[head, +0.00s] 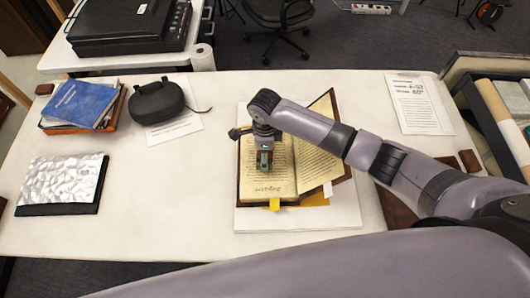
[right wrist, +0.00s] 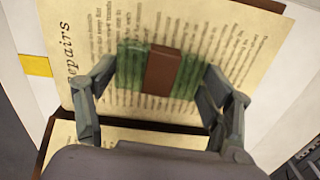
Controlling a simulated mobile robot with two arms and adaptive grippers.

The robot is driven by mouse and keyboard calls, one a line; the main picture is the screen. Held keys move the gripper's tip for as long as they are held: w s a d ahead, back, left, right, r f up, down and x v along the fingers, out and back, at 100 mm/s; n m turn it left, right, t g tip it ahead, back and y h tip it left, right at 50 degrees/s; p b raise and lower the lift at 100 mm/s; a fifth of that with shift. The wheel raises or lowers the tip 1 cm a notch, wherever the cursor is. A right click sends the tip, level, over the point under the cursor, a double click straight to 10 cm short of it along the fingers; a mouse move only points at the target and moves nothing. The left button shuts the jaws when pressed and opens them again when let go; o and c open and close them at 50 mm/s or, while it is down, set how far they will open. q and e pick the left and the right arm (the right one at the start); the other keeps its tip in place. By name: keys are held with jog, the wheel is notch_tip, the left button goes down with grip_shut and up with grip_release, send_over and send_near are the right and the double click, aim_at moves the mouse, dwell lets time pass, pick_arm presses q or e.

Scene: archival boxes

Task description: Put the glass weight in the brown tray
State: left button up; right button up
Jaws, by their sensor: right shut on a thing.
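The glass weight is a green, ribbed bar with a brown band across its middle. It shows in the right wrist view (right wrist: 130,68) and, small, in the head view (head: 264,157). My right gripper (head: 264,165) is shut on it, with one finger at each end, over the open book's pages; I cannot tell whether it touches the page. A flat brown piece (head: 396,208), perhaps the brown tray, lies right of the book, mostly hidden by my right arm. My left gripper is out of view.
The open book (head: 313,165) lies on white sheets on the pale table. Brown blocks (head: 470,160) lie near the right edge. The table's left middle is clear.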

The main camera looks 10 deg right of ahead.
notch_tip(320, 180, up, 20)
jog(key=shift+f+p, duration=0.2)
jog(key=shift+p, duration=0.1)
